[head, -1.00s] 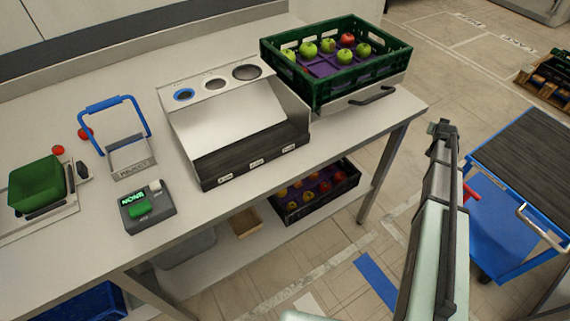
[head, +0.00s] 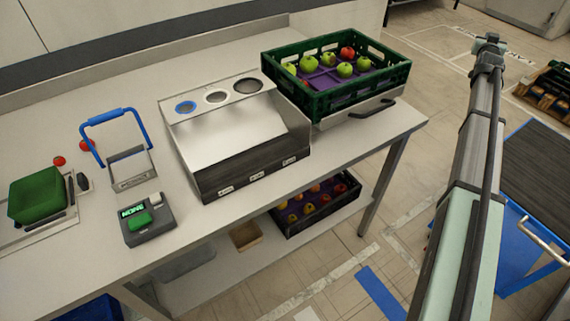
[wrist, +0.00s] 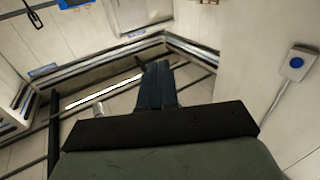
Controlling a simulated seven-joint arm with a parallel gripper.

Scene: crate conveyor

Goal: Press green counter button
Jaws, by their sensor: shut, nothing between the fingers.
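The green counter button (head: 140,219) sits on top of a small dark grey counter box (head: 160,232) at the table's front edge, in the left part of the head view. A lit display on the box reads "NONE", and a small white part sits at its upper right. My gripper (wrist: 158,66) shows in the wrist view, its dark fingers shut together with nothing between them. It points toward walls and rails, and the counter button is not in the wrist view. In the head view my arm rises at the right, far from the counter box; I cannot make out the fingers there.
A metal sorting chute (head: 225,140) stands right of the counter box, with a green crate (head: 335,98) of apples beyond. A blue-handled frame (head: 120,150) and a green block-like container (head: 36,196) stand left. A blue button (wrist: 296,62) is on the wall in the wrist view.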

